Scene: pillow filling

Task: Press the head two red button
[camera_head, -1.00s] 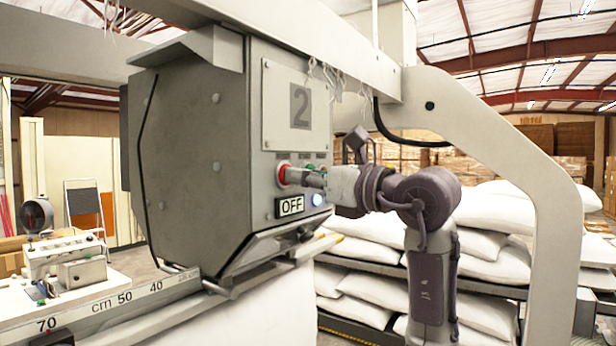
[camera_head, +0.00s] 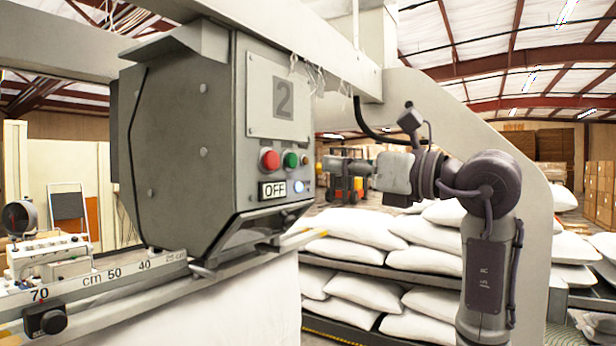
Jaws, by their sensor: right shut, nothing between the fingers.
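The head marked 2 (camera_head: 175,150) is a grey box with a number plate (camera_head: 284,98) on its front panel. Its red button (camera_head: 269,160) is in full view at the left of the button row. A green button (camera_head: 291,160) and a small orange one (camera_head: 305,160) sit to its right. My right gripper (camera_head: 328,163) is shut and empty, to the right of the panel and apart from the buttons. My left gripper is not in view.
A beam with a ruler scale (camera_head: 115,273) runs below the head, with a control box (camera_head: 48,258) at far left. A grey frame (camera_head: 520,165) arches behind my right arm. White sacks (camera_head: 365,228) are stacked on a rack behind. Open air lies between gripper and panel.

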